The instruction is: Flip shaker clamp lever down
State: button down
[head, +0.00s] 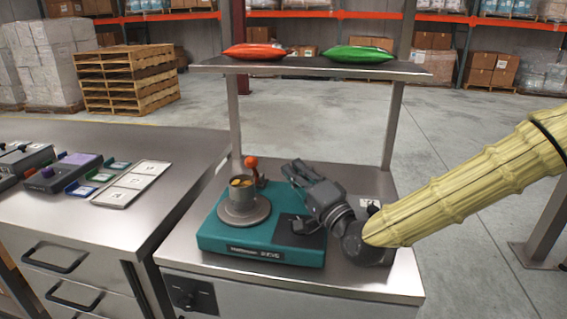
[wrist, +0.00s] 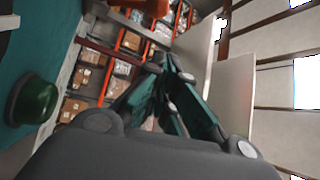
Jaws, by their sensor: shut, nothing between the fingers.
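The teal shaker (head: 262,256) sits on a steel-topped stand. A grey cup (head: 241,194) with orange-yellow contents stands on its round grey platform (head: 243,214). The clamp lever (head: 251,163), with an orange-red ball knob, stands up behind the cup, on its right side. My gripper (head: 291,170) is shut and empty, above the right rear of the shaker. Its tips are right of the lever, apart from it. The wrist view shows the closed fingers (wrist: 160,70); I cannot make out the lever there. My gripper and wrist hide part of the shaker's right side.
A raised shelf (head: 300,68) crosses above the stand on metal posts, holding a red bag (head: 254,51) and a green bag (head: 358,54). A counter (head: 130,215) with trays and small devices is at the left. The wrist view shows a green dome (wrist: 33,100).

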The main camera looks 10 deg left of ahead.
jog(key=shift+s+d, duration=1.4)
jog(key=shift+s, duration=0.15)
